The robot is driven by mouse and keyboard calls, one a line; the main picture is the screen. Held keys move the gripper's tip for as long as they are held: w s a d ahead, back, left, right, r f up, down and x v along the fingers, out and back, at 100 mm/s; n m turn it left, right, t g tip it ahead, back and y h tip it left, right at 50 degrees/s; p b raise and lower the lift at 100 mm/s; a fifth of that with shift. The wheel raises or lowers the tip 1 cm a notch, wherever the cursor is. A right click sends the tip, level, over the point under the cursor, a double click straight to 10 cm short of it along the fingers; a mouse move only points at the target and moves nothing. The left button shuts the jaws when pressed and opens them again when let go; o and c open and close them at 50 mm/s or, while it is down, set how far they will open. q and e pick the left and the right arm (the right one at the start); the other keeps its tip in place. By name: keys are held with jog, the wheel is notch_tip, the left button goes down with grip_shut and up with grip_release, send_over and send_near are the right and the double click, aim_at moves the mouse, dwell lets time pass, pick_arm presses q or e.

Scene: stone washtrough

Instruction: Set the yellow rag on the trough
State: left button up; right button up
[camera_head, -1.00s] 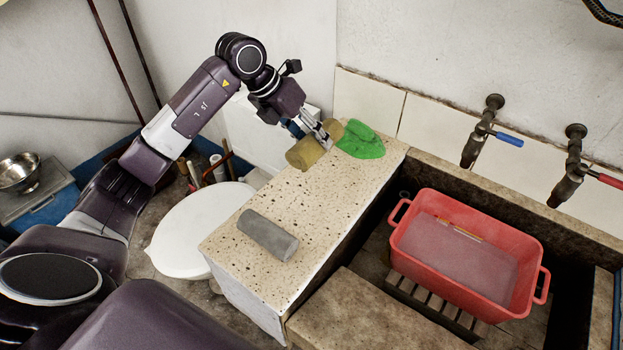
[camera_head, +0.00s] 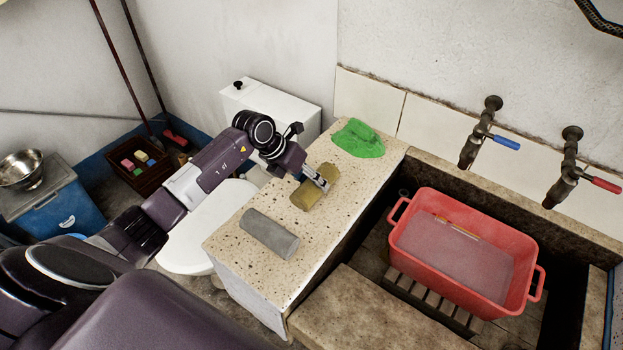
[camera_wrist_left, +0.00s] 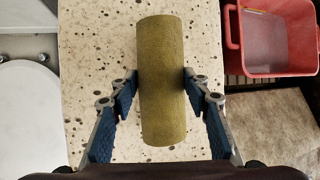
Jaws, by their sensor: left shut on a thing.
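The yellow rag (camera_head: 315,191) is a rolled olive-yellow cylinder over the speckled stone top of the trough (camera_head: 290,270). My left gripper (camera_head: 316,180) is shut on it; in the left wrist view the rag (camera_wrist_left: 161,80) sits between both fingers of the left gripper (camera_wrist_left: 160,83), which touch its sides. The rag is at or just above the stone; I cannot tell whether it touches. My right gripper is not in view.
A grey roll (camera_head: 268,234) lies on the stone nearer me, and a green cloth (camera_head: 359,138) lies at the far end. A red basin (camera_head: 465,255) of water stands in the sink to the right, below two taps. Bare stone lies between the rolls and the green cloth.

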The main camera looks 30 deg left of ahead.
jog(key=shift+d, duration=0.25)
pick_arm(q)
jog(key=shift+f, duration=0.1)
jog(key=o, duration=1.3)
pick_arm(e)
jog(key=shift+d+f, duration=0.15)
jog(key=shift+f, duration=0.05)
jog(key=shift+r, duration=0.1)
pick_arm(q)
jog(key=shift+r, duration=0.35)
jog(key=b+v, duration=0.2)
jog(key=v, duration=0.9)
jog(key=shift+s+a+r, duration=0.15)
jog(key=shift+s+r, duration=0.1)
jog(key=shift+r, duration=0.05)
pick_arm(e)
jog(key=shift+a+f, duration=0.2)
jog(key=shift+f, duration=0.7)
pick_arm(q)
jog(key=shift+s+a, duration=0.1)
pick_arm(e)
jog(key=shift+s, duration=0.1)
